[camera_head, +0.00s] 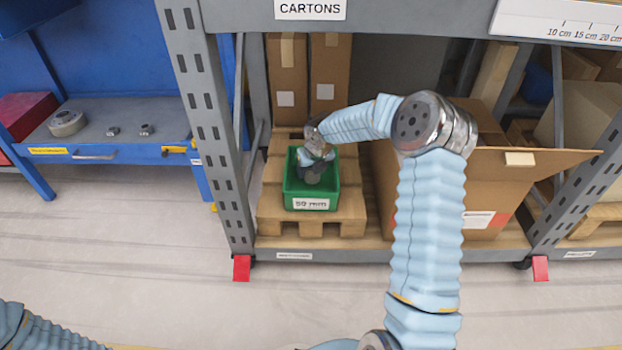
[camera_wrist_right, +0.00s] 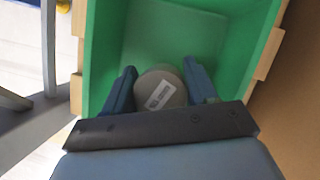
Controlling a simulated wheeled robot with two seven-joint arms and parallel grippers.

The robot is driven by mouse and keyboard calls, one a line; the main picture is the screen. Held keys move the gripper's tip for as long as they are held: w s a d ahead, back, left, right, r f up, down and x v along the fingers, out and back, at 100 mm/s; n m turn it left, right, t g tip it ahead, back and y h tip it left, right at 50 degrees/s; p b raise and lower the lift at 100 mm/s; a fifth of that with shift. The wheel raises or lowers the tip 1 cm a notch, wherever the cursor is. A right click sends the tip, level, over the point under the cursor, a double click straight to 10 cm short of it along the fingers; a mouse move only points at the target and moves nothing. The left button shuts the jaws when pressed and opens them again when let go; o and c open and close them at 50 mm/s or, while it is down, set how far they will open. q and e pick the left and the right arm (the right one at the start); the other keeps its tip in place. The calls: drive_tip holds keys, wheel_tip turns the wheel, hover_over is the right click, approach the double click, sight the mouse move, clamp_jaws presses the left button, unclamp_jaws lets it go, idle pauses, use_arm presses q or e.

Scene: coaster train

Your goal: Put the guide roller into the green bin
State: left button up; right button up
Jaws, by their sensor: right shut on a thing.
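The guide roller is a grey round part with a white label, seen in the right wrist view (camera_wrist_right: 160,88) between the two fingers. In the head view it is a small grey shape (camera_head: 312,177) below my right gripper (camera_head: 312,166). My right gripper (camera_wrist_right: 160,90) is shut on it and holds it over or inside the green bin (camera_head: 333,197). The bin also fills much of the right wrist view (camera_wrist_right: 255,45); its floor in sight is empty. I cannot tell whether the roller touches the floor. Of my left arm only a part shows at the lower left; its gripper is out of view.
The bin stands on a wooden pallet (camera_head: 271,205) in the rack's lower bay. A grey upright (camera_head: 212,120) is on the left, and an open cardboard box (camera_head: 490,190) is on the right. Tall cartons (camera_head: 287,75) stand behind. A blue bench (camera_head: 110,150) holds several metal parts.

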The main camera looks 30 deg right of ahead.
sight(311, 177)
drive_tip(key=shift+s+b+x, duration=0.2)
drive_tip(key=shift+b+x, duration=0.05)
drive_tip(key=shift+x, duration=0.65)
drive_tip(key=shift+s+b+x, duration=0.2)
drive_tip(key=shift+b+x, duration=0.05)
drive_tip(key=shift+x, duration=0.65)
drive_tip(key=shift+f, duration=0.3)
drive_tip(key=o, duration=1.2)
drive_tip(key=shift+c, duration=0.2)
drive_tip(key=p+v, duration=0.3)
drive_tip(key=v, duration=0.9)
drive_tip(key=shift+r, duration=0.15)
